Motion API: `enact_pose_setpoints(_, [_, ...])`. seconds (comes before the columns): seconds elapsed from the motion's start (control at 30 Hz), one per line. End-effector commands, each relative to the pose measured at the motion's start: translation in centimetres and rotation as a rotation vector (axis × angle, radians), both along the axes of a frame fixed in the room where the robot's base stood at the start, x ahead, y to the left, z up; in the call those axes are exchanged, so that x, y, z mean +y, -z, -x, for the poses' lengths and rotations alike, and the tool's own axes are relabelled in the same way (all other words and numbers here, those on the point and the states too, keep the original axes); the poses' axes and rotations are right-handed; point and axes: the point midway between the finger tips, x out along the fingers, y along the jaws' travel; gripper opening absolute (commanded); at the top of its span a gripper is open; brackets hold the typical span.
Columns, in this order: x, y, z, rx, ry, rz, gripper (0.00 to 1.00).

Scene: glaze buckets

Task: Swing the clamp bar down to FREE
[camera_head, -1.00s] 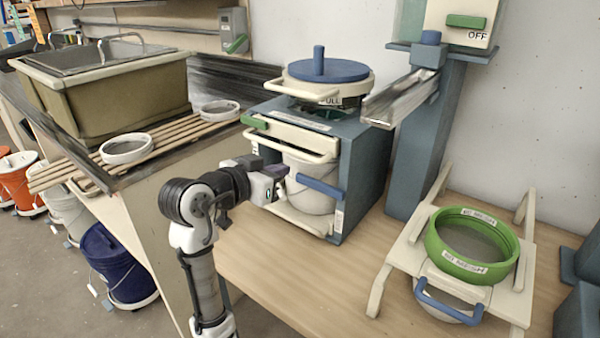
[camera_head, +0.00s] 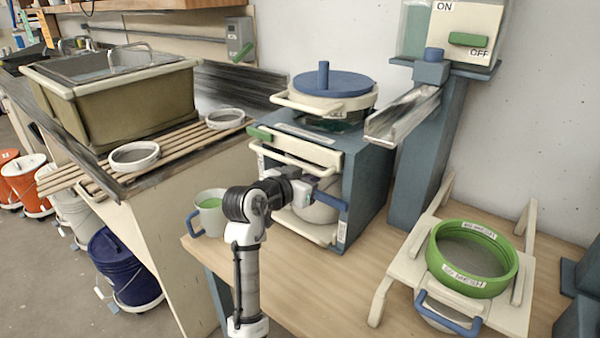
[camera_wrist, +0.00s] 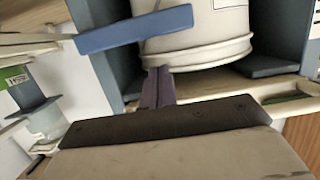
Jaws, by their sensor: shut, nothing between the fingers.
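The clamp bar looks to be the blue bar (camera_head: 331,201) across the front of the press stand, before a white bucket (camera_head: 318,211). It slopes slightly down to the right, towards the right post, which carries a small label (camera_head: 341,232) too small to read. My gripper (camera_head: 313,184) is at the bar's left end in the head view and hides part of it. In the wrist view the blue bar (camera_wrist: 135,29) lies beyond my shut, empty fingers (camera_wrist: 159,78), slightly to their left. The bucket (camera_wrist: 195,35) is behind. I cannot tell whether the fingers touch the bar.
A blue-lidded pot (camera_head: 328,92) tops the stand (camera_head: 365,170). A green grip (camera_head: 259,133) and cream handles are on its front. A mug (camera_head: 210,212) stands at the table's left edge. A green sieve (camera_head: 470,290) sits on a cream rack at right. Bare table lies between.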

Motion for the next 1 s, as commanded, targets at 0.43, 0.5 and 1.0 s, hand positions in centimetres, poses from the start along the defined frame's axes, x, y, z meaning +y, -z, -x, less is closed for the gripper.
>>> enact_pose_setpoints(0.43, [0.1, 2.7, 0.1, -0.001, -0.001, 0.0, 0.0])
enact_pose_setpoints(0.5, [0.1, 2.7, 0.1, -0.001, -0.001, 0.0, 0.0])
enact_pose_setpoints(1.0, [0.2, 3.1, 0.0, 0.034, 0.001, 0.047, 0.0])
